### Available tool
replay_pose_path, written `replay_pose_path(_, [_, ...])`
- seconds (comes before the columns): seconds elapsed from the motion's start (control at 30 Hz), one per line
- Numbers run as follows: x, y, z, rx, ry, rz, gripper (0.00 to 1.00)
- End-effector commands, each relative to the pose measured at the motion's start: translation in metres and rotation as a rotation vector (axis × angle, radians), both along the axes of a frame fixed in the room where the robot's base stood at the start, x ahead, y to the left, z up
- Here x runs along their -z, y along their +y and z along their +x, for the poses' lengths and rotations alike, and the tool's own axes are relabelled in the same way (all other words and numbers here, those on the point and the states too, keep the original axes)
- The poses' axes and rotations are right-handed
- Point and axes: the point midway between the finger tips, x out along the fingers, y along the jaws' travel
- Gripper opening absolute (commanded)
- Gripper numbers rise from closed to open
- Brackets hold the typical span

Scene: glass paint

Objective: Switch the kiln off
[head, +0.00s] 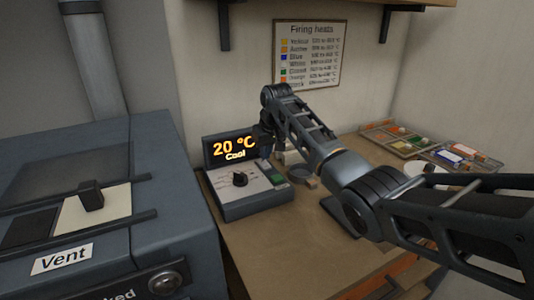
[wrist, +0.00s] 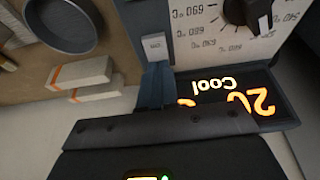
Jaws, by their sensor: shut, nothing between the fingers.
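The kiln controller is a dark blue-grey box (head: 257,208) with a display (head: 232,149) reading "20 °C Cool". A black dial knob (head: 240,179) and a green button (head: 277,179) are on its sloping face. The dark kiln (head: 165,215) stands at the left. My gripper (head: 265,150) is shut and empty beside the display's right end. In the wrist view my gripper's fingertips (wrist: 157,68) are just below a small pale piece (wrist: 155,44) on the controller's edge; I cannot tell whether they touch. The knob (wrist: 258,12) and upside-down display (wrist: 235,103) also show there.
A "Firing heats" chart (head: 310,54) hangs on the wall. Orange-and-white blocks (wrist: 80,74) and a round dark dish (wrist: 62,22) lie beside the controller. Trays (head: 402,146) stand at the back right. The front of the wooden bench (head: 285,250) is clear.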

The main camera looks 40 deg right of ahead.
Motion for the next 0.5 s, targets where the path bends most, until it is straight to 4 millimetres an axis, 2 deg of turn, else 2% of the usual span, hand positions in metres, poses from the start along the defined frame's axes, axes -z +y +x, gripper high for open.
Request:
replay_pose_path(0.07, [-0.022,0.001,0.007,-0.001,-0.006,-0.002,0.00])
replay_pose_path(0.33, [-0.074,0.006,-0.014,0.000,-0.007,-0.003,0.00])
replay_pose_path(0.5, [-0.098,0.008,-0.022,0.000,-0.004,-0.001,0.00])
